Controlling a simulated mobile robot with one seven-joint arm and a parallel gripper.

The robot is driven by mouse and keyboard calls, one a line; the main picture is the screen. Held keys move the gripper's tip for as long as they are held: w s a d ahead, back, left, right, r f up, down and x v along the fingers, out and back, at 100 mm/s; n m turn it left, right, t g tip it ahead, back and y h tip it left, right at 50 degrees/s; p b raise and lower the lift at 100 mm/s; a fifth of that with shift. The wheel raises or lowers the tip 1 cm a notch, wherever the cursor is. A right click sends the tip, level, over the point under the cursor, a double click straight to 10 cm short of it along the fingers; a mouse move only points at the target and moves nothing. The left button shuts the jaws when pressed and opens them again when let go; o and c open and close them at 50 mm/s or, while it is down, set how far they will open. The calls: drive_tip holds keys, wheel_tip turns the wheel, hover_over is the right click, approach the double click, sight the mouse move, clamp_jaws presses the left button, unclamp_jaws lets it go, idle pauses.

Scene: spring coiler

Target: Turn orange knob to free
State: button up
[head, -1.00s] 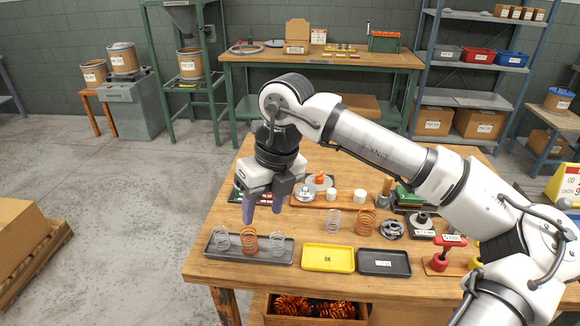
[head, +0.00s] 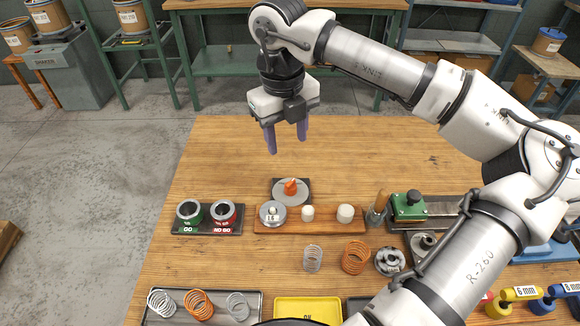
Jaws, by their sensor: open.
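The orange knob (head: 290,186) sits on a round grey dial (head: 291,194) on a dark square base, behind the wooden block on the table. The knob's markings are too small to read. My gripper (head: 287,142) is open and empty, with its purple fingers pointing down. In the picture it hangs above the knob, apart from it.
A wooden block (head: 330,225) with a grey disc and white pegs stands just in front of the dial. A green and red GO/NO GO gauge (head: 190,232) stands left. Springs, a tray (head: 257,304) and tools fill the front and right. The table's back is clear.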

sight(290, 183)
drive_tip(key=f+p, duration=0.1)
drive_tip(key=f, duration=0.3)
drive_tip(key=f+p, duration=0.1)
drive_tip(key=f, duration=0.4)
drive_tip(key=f+p, duration=0.1)
drive_tip(key=f, duration=0.3)
drive_tip(key=shift+d+f, duration=0.25)
drive_tip(key=shift+d, duration=0.05)
drive_tip(key=c, duration=0.9)
drive_tip(key=shift+c, duration=0.2)
